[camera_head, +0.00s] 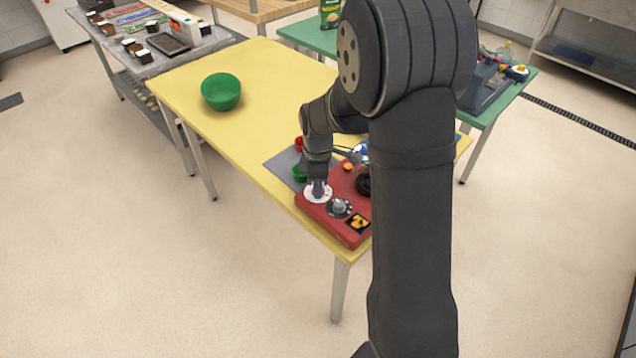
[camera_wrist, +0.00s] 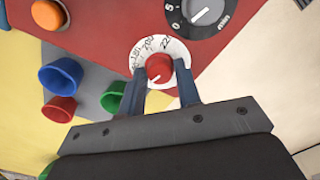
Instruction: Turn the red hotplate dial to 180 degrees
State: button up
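The red dial (camera_wrist: 159,68) is a red knob on a white round scale with black numbers, among them 200; the numbers are partly hidden. It sits on the red hotplate panel (camera_wrist: 112,22). In the head view only its white scale (camera_head: 318,194) shows under my gripper. My gripper (camera_wrist: 161,77) points down at the dial, one finger on each side of the red knob. The fingers stand apart; whether they touch the knob cannot be told. Where the knob's pointer stands against the scale is not clear.
A grey timer dial (camera_wrist: 205,10) marked "min" and an orange button (camera_wrist: 47,14) are close by. Blue (camera_wrist: 57,79), red (camera_wrist: 60,108) and green (camera_wrist: 112,96) cups stand beside the panel. A green bowl (camera_head: 221,92) stands further back on the yellow table (camera_head: 262,62), with clear room around it.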

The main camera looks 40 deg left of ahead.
jog(key=shift+m, duration=0.4)
jog(key=m, duration=0.2)
jog(key=shift+m, duration=0.4)
jog(key=m, duration=0.3)
jog(key=shift+m, duration=0.4)
jog(key=m, duration=0.6)
jog(key=shift+m, duration=0.4)
jog(key=o, duration=1)
jog(key=shift+c, duration=0.2)
notch_tip(320, 180, up, 18)
jog(key=shift+f, duration=0.25)
